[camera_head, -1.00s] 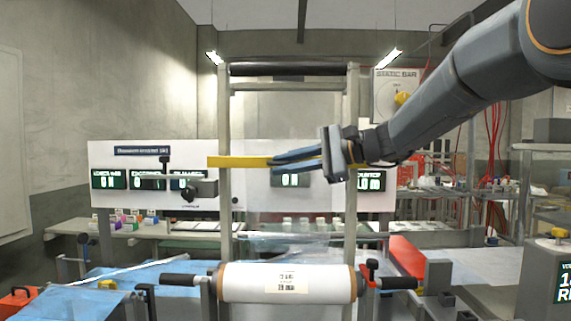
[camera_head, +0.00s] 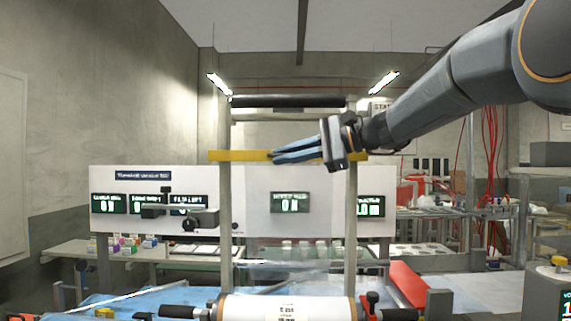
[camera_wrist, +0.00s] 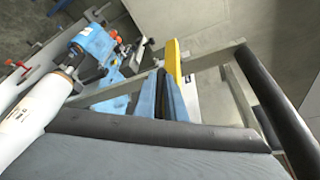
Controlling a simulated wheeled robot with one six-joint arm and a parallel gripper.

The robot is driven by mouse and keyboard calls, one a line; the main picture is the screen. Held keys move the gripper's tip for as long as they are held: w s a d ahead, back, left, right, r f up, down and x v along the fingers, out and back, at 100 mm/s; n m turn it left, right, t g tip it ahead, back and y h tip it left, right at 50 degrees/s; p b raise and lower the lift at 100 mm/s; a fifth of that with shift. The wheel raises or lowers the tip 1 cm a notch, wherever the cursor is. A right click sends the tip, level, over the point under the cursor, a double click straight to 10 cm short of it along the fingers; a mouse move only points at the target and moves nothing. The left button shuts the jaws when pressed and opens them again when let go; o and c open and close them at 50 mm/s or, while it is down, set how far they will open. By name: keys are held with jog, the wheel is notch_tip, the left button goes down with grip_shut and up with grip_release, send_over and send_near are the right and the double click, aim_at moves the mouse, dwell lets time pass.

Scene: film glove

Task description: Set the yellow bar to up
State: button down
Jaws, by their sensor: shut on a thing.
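The yellow bar (camera_head: 240,156) lies level across the two upright posts of the metal frame, in the upper half of the head view. My gripper (camera_head: 275,156) reaches in from the right and its blue-grey fingers are shut on the bar near its middle. In the wrist view the yellow bar (camera_wrist: 176,62) shows just beyond the gripper's fingertips (camera_wrist: 162,85). My fingers and wrist hide part of the bar's right half in the head view.
A dark roller (camera_head: 288,101) spans the frame's top above the bar. A white film roll (camera_head: 262,308) lies below between the posts. A white panel with displays (camera_head: 130,180) stands behind. A red block (camera_head: 409,283) sits at the lower right.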

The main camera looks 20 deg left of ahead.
jog(key=shift+r, duration=0.35)
jog(key=c, duration=2.1)
grip_release()
jog(key=shift+f, duration=0.1)
jog(key=shift+b+v, duration=1.5)
jog(key=shift+v, duration=2.4)
jog(key=shift+s, duration=0.1)
